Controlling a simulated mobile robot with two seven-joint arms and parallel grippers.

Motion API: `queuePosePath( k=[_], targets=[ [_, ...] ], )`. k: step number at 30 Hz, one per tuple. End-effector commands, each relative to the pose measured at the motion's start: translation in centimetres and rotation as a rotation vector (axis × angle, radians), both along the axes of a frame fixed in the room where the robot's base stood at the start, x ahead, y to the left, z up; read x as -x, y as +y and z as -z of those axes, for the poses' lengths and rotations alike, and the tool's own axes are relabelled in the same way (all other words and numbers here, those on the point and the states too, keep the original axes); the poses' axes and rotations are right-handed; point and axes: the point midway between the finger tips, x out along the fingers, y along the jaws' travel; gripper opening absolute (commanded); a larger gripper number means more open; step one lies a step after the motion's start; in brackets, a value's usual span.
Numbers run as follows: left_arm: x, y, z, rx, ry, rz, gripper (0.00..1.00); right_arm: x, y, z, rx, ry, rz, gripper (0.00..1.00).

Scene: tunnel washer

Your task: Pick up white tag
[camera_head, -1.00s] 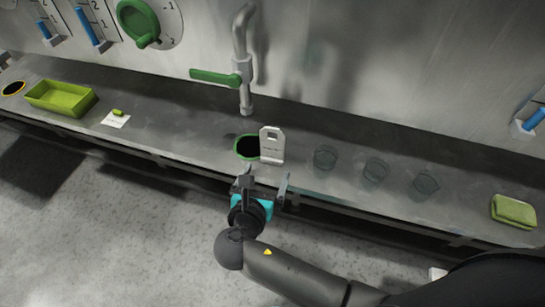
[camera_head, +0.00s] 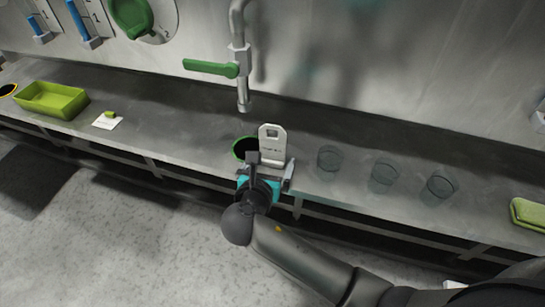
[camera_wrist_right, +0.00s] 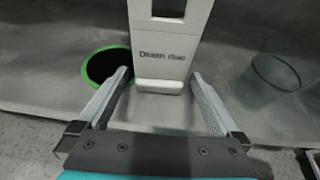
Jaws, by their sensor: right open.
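The white tag (camera_head: 271,140) stands upright on the metal counter, just right of a green-rimmed drain hole (camera_head: 240,150). It has a slot near its top and a small foot at its base. In the right wrist view the tag (camera_wrist_right: 168,45) fills the upper middle and carries dark lettering that is hard to read. My right gripper (camera_head: 270,170) is open at the counter's front edge. In the wrist view the open jaws (camera_wrist_right: 160,76) point at the tag, one finger to each side of its lower part, with a gap on both sides. My left gripper is not in view.
Several clear glasses (camera_head: 384,175) stand to the right of the tag. A tap with a green handle (camera_head: 211,68) hangs above and behind the drain. A green tray (camera_head: 52,100), a white card (camera_head: 107,123) and a green sponge (camera_head: 527,214) lie farther off.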

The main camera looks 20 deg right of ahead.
Motion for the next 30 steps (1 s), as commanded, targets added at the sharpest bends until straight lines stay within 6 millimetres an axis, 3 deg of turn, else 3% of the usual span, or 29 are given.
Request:
queuePosePath(
  k=[8,27,30],
  targets=[
    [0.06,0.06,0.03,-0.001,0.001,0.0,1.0,-0.1,-0.06,-0.07,0.0,-0.001,0.0,0.99],
    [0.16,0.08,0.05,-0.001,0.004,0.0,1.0,-0.07,-0.03,-0.02,-0.001,0.0,0.0,0.27],
    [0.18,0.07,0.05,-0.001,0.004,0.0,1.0,-0.07,-0.02,-0.03,-0.001,0.0,0.0,0.21]
  ],
)
